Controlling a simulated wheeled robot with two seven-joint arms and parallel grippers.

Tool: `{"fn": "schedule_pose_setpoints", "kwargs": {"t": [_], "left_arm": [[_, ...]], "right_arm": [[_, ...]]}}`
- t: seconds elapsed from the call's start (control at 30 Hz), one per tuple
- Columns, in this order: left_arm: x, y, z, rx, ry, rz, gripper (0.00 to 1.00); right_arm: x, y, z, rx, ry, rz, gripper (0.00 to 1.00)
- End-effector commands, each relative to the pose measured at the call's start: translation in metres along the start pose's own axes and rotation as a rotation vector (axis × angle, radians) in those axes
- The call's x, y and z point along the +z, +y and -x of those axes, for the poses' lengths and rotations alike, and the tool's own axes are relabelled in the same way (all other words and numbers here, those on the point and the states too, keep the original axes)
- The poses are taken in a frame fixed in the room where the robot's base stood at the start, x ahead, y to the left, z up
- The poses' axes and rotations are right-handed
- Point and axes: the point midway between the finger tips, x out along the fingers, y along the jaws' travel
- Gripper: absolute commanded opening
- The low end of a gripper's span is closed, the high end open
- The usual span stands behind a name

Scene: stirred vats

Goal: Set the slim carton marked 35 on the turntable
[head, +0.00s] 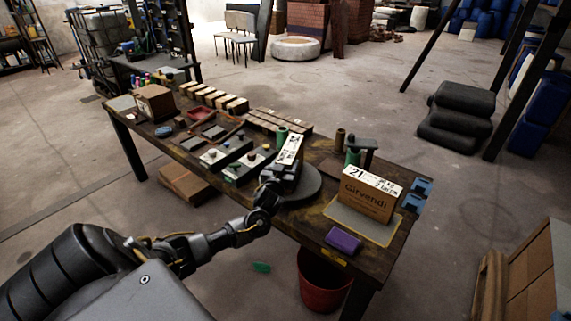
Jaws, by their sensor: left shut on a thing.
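My left gripper (283,174) reaches in from the left over the table and is shut on a slim carton (290,149) with a white, black-printed label. The print is too small for me to read its number for sure. The carton stands over the dark round turntable (307,190), partly hidden by my gripper. I cannot tell whether its base touches the disc. My right gripper is not in view.
A brown carton marked 21 (367,197) stands on a pale mat (345,224) at the right. A purple block (343,240) lies near the front edge. Control boxes (247,165), a red tray (199,112) and several blocks fill the left. A red bucket (323,283) stands below.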

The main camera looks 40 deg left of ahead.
Motion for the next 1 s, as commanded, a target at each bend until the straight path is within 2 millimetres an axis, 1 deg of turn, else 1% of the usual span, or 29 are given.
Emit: {"fn": "schedule_pose_setpoints", "kwargs": {"t": [0.1, 0.27, 0.3, 0.43, 0.67, 0.77, 0.87, 1.0], "left_arm": [[-0.003, 0.0, -0.001, -0.001, 0.006, 0.002, 0.0], [0.002, 0.0, -0.001, -0.001, 0.005, 0.002, 0.0], [0.003, 0.0, 0.0, 0.0, 0.0, 0.0, 0.6], [0.003, 0.0, 0.0, 0.0, 0.0, -0.001, 0.76], [0.003, 0.0, 0.0, -0.001, 0.0, -0.001, 0.76], [-0.002, 0.0, 0.0, 0.0, 0.001, -0.001, 0.76], [0.001, 0.0, 0.011, 0.001, -0.001, -0.001, 0.76], [0.002, 0.0, 0.038, 0.001, -0.002, 0.002, 0.76]], "right_arm": [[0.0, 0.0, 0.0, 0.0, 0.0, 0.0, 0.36], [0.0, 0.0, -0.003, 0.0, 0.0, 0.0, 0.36], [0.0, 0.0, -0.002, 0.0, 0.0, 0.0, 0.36], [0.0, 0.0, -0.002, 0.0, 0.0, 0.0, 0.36], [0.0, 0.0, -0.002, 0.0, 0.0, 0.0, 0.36], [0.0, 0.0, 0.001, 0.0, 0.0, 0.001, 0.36], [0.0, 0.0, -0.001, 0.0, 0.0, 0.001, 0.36], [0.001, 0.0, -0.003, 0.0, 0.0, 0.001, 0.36]]}}
